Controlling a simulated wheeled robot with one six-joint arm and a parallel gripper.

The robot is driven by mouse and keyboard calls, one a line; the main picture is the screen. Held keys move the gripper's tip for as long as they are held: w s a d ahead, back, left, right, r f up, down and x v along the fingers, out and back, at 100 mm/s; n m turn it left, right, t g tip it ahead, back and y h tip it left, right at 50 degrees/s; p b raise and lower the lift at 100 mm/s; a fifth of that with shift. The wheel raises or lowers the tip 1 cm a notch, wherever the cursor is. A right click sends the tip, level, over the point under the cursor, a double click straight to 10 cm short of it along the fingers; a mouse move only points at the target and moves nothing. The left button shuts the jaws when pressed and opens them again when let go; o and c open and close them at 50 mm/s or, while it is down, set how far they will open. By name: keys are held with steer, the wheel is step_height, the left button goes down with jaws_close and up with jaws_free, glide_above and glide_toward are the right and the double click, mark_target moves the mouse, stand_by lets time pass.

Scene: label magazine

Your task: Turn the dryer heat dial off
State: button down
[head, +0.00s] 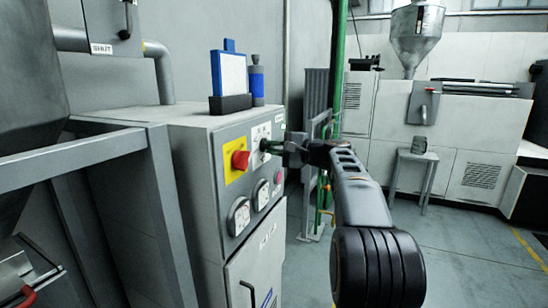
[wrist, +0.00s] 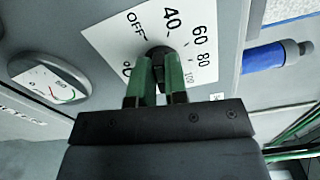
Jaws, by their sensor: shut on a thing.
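The dryer heat dial (wrist: 158,54) is a small dark knob on a white scale plate (wrist: 112,44) marked OFF, 40, 60, 80 and 100. My gripper (wrist: 160,72) has its two green fingers closed on the dial from either side. The fingers hide much of the knob, and I cannot tell which mark it points to. In the head view, my gripper (head: 270,147) reaches in from the right to the grey control panel. The white scale plate (head: 262,131) shows there just above the fingers.
A red switch (head: 240,160) on a yellow plate sits left of the dial. Round gauges (head: 239,217) and a pink button (head: 278,177) are below. A blue-framed board (head: 230,75) and a blue bottle (head: 257,82) stand on the cabinet.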

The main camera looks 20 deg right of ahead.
steer(key=shift+f+n+b, duration=0.15)
steer(key=shift+n+b, duration=0.6)
steer(key=shift+n, duration=0.2)
steer(key=shift+f+n+b, duration=0.1)
steer(key=shift+n+b, duration=0.6)
steer(key=shift+n, duration=0.25)
steer(key=c, duration=1.1)
jaws_free()
steer(key=shift+c, duration=0.2)
steer(key=shift+d, duration=0.1)
steer(key=v, duration=1.3)
steer(key=shift+s, duration=0.35)
steer(key=shift+d, duration=0.2)
